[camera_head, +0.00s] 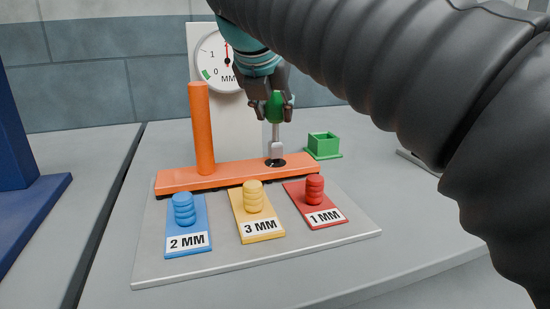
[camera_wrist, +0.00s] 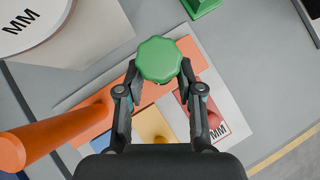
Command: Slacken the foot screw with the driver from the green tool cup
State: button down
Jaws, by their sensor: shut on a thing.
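My gripper (camera_head: 276,97) is shut on the green handle of the driver (camera_head: 278,108). In the wrist view the driver's round green top (camera_wrist: 158,60) sits between the fingers. The driver stands upright. Its grey shaft points down to a black round spot on the right part of the orange foot bar (camera_head: 228,174). The foot screw itself is hidden there, and I cannot tell whether the tip is seated on it. The green tool cup (camera_head: 323,145) stands empty-looking to the right, behind the bar's end.
An orange post (camera_head: 202,130) rises from the bar's left part. A dial gauge (camera_head: 220,62) stands behind. Blue 2 MM (camera_head: 187,240), yellow 3 MM (camera_head: 258,228) and red 1 MM (camera_head: 325,217) shims lie on the grey plate (camera_head: 230,262) in front. A blue stand (camera_head: 20,190) is at far left.

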jog(key=shift+f, duration=0.5)
jog(key=c, duration=0.7)
grip_release()
jog(key=shift+o, duration=0.2)
